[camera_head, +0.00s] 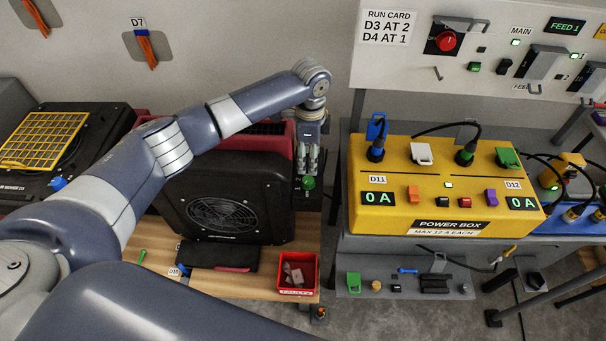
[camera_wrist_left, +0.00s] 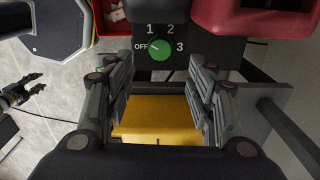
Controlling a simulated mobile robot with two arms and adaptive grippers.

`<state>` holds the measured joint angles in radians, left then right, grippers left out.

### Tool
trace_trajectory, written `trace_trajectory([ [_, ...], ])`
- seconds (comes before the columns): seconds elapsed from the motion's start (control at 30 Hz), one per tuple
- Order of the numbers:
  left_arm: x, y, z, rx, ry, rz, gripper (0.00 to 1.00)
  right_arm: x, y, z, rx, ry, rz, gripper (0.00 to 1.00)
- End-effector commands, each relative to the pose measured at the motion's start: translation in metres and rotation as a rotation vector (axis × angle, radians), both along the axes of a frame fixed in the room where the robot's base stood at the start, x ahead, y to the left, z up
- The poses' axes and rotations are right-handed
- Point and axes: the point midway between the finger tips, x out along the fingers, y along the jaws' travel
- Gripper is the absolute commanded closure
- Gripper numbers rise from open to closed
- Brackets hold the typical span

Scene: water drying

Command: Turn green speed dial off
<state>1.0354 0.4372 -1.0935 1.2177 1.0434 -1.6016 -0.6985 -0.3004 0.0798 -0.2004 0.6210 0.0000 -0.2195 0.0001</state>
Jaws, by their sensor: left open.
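The green speed dial (camera_wrist_left: 160,47) sits on a dark panel with OFF, 1, 2 and 3 marked around it. A small pale mark on the dial's left side faces the OFF label. In the head view the dial (camera_head: 309,183) is at the right side of the black and red blower (camera_head: 222,213). My left gripper (camera_head: 308,168) points down just above the dial. In the wrist view my left gripper (camera_wrist_left: 160,100) is open and empty, its fingers spread apart, with the dial showing beyond the gap. Dark fingers, apparently my right gripper (camera_wrist_left: 25,90), show at the left edge.
The yellow power box (camera_head: 385,220) stands on a grey bench right of the blower, reading 0 A twice. A red bin (camera_head: 280,287) sits at the wooden table's front corner. Another dark unit with a yellow filter grille (camera_head: 42,140) is at the left.

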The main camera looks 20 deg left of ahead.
Motion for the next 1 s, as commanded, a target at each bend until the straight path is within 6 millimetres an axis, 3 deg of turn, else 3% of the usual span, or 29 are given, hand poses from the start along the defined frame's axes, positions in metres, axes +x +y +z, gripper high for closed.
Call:
trace_trajectory([
  [0.23,-0.002,0.001,-0.047,0.002,0.006,0.002,0.49,0.000,-0.015,0.012,-0.018,0.000,-0.002,0.60],
  [0.5,0.000,0.000,-0.084,0.001,0.002,0.002,0.49,0.000,0.001,0.016,0.001,0.001,-0.003,0.60],
  [0.67,0.000,0.001,-0.092,0.001,0.000,0.001,0.49,-0.001,0.010,0.016,0.011,0.001,0.000,0.60],
  [0.93,0.000,0.001,-0.094,0.001,0.000,0.001,0.49,-0.001,0.004,0.016,0.004,0.002,0.002,0.60],
  [1.0,0.000,0.001,-0.094,0.001,0.000,0.001,0.63,-0.001,0.002,0.016,0.003,0.002,0.002,0.60],
])
